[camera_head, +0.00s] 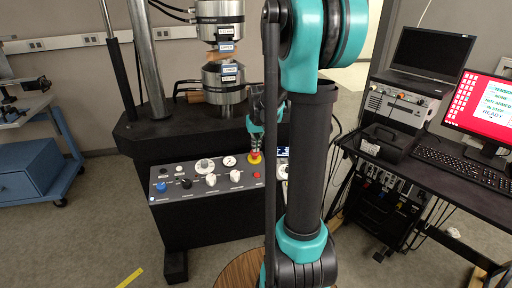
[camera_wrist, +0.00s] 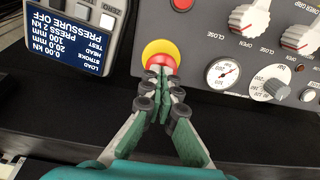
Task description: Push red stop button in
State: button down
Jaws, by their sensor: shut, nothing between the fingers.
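The red stop button (camera_wrist: 161,61) sits on a round yellow plate (camera_wrist: 149,51) on the sloped control panel, seen in the wrist view. In the head view the red stop button (camera_head: 255,157) shows at the panel's right part, beside my arm. My gripper (camera_wrist: 161,75) is shut and empty, its fingertips together at the lower edge of the button. They look to be touching or very close to it; I cannot tell which. In the head view my gripper (camera_head: 255,145) is partly hidden behind my arm.
The panel (camera_head: 220,182) carries white knobs, a gauge (camera_wrist: 223,73) right of the button, and a smaller red button (camera_wrist: 182,4). A display (camera_wrist: 75,42) lies to the left. The testing machine's column (camera_head: 147,60) rises behind. A desk with a monitor (camera_head: 485,103) stands to the right.

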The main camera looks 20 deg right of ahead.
jog(key=shift+f, duration=0.15)
jog(key=shift+w+f, duration=0.2)
jog(key=shift+f, duration=0.5)
jog(key=shift+s+f, duration=0.15)
jog(key=shift+s, duration=0.05)
jog(key=shift+w, duration=0.15)
